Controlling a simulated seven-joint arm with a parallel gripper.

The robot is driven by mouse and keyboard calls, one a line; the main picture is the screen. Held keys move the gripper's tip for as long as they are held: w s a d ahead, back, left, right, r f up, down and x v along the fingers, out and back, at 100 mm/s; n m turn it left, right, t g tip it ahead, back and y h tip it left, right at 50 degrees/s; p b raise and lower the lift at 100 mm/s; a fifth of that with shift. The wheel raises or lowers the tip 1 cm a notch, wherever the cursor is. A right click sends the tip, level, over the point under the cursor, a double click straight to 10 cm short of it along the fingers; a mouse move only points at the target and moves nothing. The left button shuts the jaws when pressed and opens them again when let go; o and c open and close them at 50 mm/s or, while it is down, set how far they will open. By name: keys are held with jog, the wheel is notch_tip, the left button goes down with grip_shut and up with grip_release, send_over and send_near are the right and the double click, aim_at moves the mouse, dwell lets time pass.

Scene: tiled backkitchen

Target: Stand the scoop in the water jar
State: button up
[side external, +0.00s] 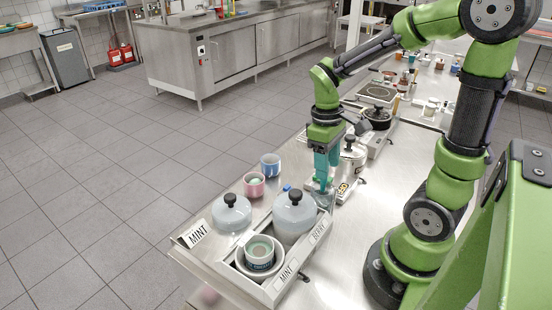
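My gripper (322,182) has teal fingers and points down beside the far right corner of the metal tub rack (222,266). Its fingertips are small here, and I cannot tell whether they are open or shut, or on what. A pale, see-through shape (321,198) lies at and below the fingertips; it may be the water jar, but its outline is unclear. I cannot make out the scoop for certain. A small blue thing (287,187) shows just left of the gripper, behind the lidded tubs.
The rack has MINT and BERRY labels and two domed lids with black knobs, left (231,214) and right (295,215). A striped cup (260,254) stands in the open front tub. Pink (254,186) and blue (270,166) cups stand behind.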

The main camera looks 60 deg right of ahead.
jog(key=shift+r, duration=0.1)
notch_tip(320, 180, up, 17)
jog(key=w, duration=0.2)
jog(key=shift+f, duration=0.2)
dwell(0.8)
